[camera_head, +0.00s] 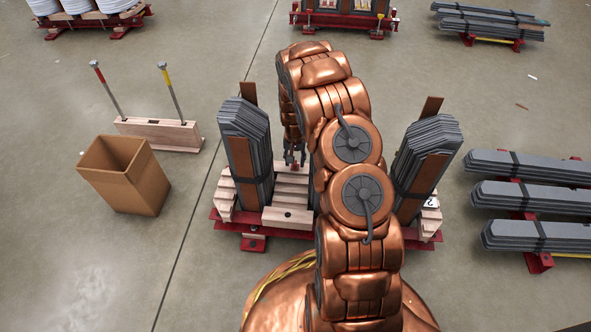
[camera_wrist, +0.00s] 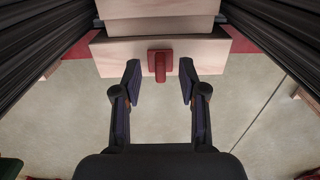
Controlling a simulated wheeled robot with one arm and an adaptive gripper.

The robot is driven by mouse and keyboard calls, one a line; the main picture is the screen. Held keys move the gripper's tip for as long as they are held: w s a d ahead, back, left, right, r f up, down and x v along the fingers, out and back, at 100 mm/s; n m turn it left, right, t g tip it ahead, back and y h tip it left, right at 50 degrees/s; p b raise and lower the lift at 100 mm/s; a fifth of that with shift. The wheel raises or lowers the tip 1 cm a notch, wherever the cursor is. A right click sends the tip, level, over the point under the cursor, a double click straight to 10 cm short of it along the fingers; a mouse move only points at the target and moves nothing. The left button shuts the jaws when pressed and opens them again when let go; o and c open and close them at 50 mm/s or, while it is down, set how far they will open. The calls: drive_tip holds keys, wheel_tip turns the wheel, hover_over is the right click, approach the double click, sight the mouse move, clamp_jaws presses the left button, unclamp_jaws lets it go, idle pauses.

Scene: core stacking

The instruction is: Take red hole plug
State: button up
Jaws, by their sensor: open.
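The red hole plug (camera_wrist: 160,65) shows in the wrist view, sitting on a pale wooden block (camera_wrist: 112,57) at the top middle. My gripper (camera_wrist: 159,80) is open, with one dark finger on each side of the plug and a gap on both sides. The plug's lower end lies about between the fingertips. In the head view my gripper (camera_head: 294,160) points down between two upright stacks of grey sheets. A small bit of red shows between its fingers there. Much of the block is hidden behind my copper arm.
The left grey stack (camera_head: 243,140) and right grey stack (camera_head: 432,140) stand close on both sides of my gripper, on a red base (camera_head: 262,233). A cardboard box (camera_head: 125,175) and a wooden stand (camera_head: 160,133) with two rods are at left. Open floor lies between.

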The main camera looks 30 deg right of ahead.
drive_tip(key=shift+f, duration=0.6)
clamp_jaws()
